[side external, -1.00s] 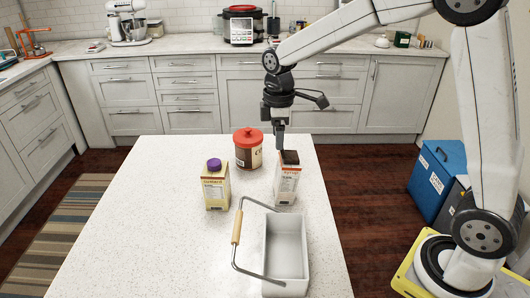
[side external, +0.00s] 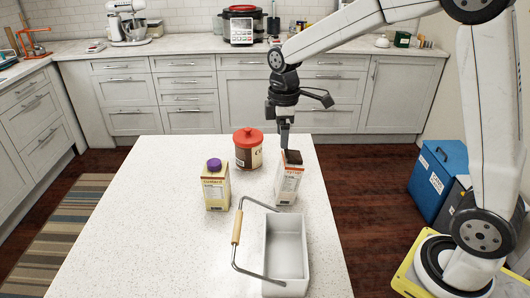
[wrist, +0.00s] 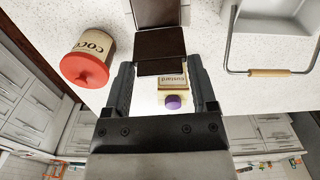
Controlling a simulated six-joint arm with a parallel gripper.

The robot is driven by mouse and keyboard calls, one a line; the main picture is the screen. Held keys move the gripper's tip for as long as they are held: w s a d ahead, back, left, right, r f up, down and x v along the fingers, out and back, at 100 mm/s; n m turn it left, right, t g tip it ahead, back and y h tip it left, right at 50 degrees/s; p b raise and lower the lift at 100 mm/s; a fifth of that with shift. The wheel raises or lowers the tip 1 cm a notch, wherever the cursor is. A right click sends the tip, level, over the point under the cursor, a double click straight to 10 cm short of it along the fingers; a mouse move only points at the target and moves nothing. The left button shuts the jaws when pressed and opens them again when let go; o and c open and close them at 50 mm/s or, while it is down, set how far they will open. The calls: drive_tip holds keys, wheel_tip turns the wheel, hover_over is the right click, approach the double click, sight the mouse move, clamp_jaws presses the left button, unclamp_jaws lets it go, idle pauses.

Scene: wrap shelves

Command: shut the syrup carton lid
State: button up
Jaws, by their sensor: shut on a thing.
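The syrup carton (side external: 289,182) is white with orange lettering and stands on the pale counter, leaning slightly to the right. Its dark brown lid (side external: 293,157) is at the top and also shows in the wrist view (wrist: 160,44) as a brown panel between my fingers. My gripper (side external: 284,143) points down at the carton's top, at its back left edge. In the wrist view my gripper (wrist: 163,85) has a finger on each side of the lid and is shut on it. How far the lid stands open is hard to tell.
The custard carton (side external: 215,188) with a purple cap stands to the left. A cocoa tin (side external: 249,154) with a red lid stands behind, to the left. A grey caddy (side external: 267,283) with a wooden-grip handle lies in front. The counter's left part is clear.

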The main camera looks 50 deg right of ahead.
drive_tip(key=shift+s+d+r, duration=0.15)
drive_tip(key=shift+s+d, duration=0.75)
drive_tip(key=shift+d, duration=0.2)
idle(3.2)
drive_tip(key=o, duration=0.5)
drive_tip(key=shift+r, duration=3.5)
drive_tip(key=shift+f, duration=0.1)
